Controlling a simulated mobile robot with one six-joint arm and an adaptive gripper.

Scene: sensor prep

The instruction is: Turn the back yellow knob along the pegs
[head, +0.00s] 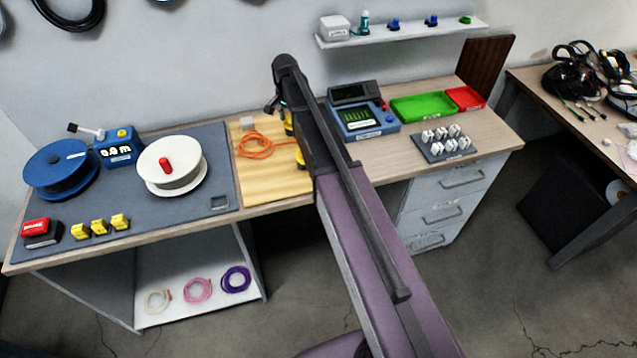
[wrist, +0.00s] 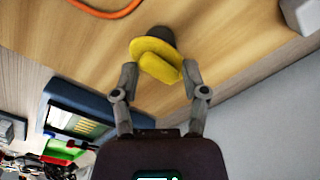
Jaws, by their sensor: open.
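The back yellow knob (head: 288,123) shows at the far end of the wooden board (head: 262,186), partly hidden by my arm. In the wrist view the yellow knob (wrist: 158,62) has a round flange and a raised grip bar, with a dark part behind it. A second yellow knob (head: 300,156) stands nearer the front, mostly covered by my arm. My gripper (wrist: 161,76) is open, with one finger on each side of the back knob's grip bar. I cannot tell whether either finger touches it. In the head view the fingertips are hard to make out.
An orange cable (head: 257,146) lies coiled on the board, beside a small grey block (head: 247,122). A blue tester (head: 362,121) stands right of the board, and a white spool (head: 172,162) stands to its left. The wall (wrist: 270,120) is close behind the board.

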